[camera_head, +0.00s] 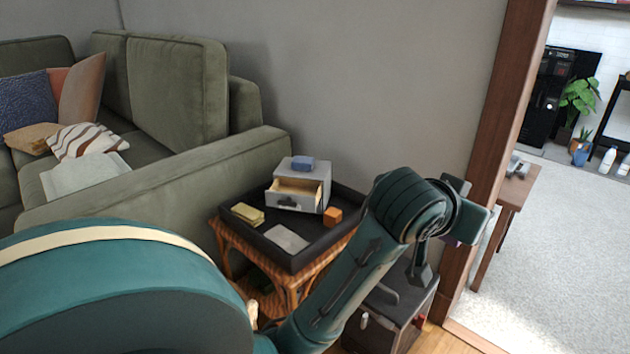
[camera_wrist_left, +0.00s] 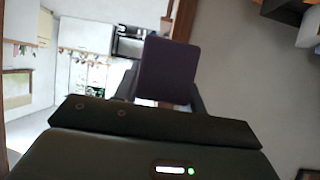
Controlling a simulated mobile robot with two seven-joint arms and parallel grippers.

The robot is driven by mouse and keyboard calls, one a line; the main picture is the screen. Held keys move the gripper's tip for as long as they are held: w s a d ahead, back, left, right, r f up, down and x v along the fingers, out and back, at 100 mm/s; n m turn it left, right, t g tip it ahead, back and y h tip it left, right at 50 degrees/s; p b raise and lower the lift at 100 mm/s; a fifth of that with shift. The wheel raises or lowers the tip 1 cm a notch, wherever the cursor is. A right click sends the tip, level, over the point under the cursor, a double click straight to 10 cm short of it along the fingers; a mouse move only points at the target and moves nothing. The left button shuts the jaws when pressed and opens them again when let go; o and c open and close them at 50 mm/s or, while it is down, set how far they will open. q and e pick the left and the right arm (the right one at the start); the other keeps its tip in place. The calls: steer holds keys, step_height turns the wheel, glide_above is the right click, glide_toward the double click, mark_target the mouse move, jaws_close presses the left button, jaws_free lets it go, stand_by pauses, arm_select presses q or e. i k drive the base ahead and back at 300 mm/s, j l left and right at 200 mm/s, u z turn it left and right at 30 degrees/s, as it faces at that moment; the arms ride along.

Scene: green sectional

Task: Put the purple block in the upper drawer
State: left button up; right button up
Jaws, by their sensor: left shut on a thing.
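The purple block (camera_wrist_left: 168,70) is held in my left gripper (camera_wrist_left: 163,95), whose jaws are shut on it in the left wrist view. In the head view my left arm reaches to the right of the black tray, and its hand is largely hidden behind the wrist. A small grey drawer cabinet (camera_head: 325,176) stands on the tray, apart from my gripper. Its upper drawer (camera_head: 297,196) is pulled open toward the front and its visible inside looks empty. My right gripper is in neither view.
A blue block (camera_head: 303,163) lies on the cabinet top. The black tray (camera_head: 262,243) on a wicker table also holds a yellow block (camera_head: 247,213), an orange block (camera_head: 333,216) and a grey flat piece (camera_head: 287,238). A green sofa (camera_head: 170,180) stands left; a wooden door frame (camera_head: 505,120) is right.

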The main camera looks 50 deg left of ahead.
mark_target(294, 201)
steer(key=i+l+z, duration=0.55)
steer(key=l, duration=0.15)
steer(key=i+l+u, duration=0.3)
steer(key=i, duration=0.15)
steer(key=i+l+u, duration=0.25)
steer(key=i, duration=0.15)
steer(key=i+j+u, duration=0.1)
steer(key=u, duration=0.35)
steer(key=i+u, duration=0.3)
steer(key=u, duration=0.15)
steer(key=i+u, duration=0.2)
steer(key=u, duration=0.25)
steer(key=i+j+u, duration=0.1)
steer(key=i+u, duration=0.4)
steer(key=i, duration=0.15)
